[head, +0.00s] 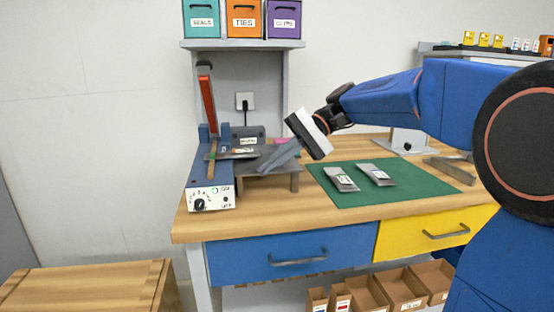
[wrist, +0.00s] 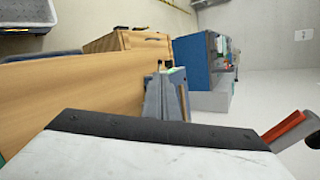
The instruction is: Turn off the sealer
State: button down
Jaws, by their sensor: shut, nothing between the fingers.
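The sealer (head: 206,182) stands at the left end of the wooden bench. It has a blue body, a white front panel with a black dial (head: 199,204), and a raised red lever (head: 207,100). I cannot read the dial's setting. In the wrist view, the red lever (wrist: 284,130) shows at the lower right edge. My gripper (head: 264,168) is to the right of the sealer, tilted down-left, above the small grey stand (head: 279,181), with its fingers shut and empty. The fingers also show in the wrist view (wrist: 167,72). They appear apart from the dial.
A green mat (head: 400,189) with two grey pouches lies to the right. A grey pouch (head: 235,154) lies by the sealer's jaw. A shelf (head: 243,45) with labelled boxes hangs above. A wooden cart (head: 85,288) stands at lower left. Space in front of the dial looks clear.

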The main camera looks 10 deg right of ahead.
aim_at(226, 198)
jog(key=x, duration=0.9)
jog(key=shift+s+f+n+t, duration=0.2)
jog(key=shift+n+t, duration=0.3)
dwell(0.5)
jog(key=shift+s+f+n+t, duration=0.25)
jog(key=shift+s+n+t, duration=0.15)
jog(key=shift+n+t, duration=0.5)
jog(key=shift+s+f+n+t, duration=0.1)
jog(key=shift+f+n+t, duration=0.1)
jog(key=shift+n+t, duration=0.25)
jog(key=shift+s+f+n+t, duration=0.1)
jog(key=shift+f+n+t, duration=0.15)
jog(key=shift+t, duration=0.4)
jog(key=shift+w+r, duration=0.1)
jog(key=shift+w, duration=0.05)
jog(key=shift+w+r, duration=0.3)
jog(key=shift+w, duration=0.3)
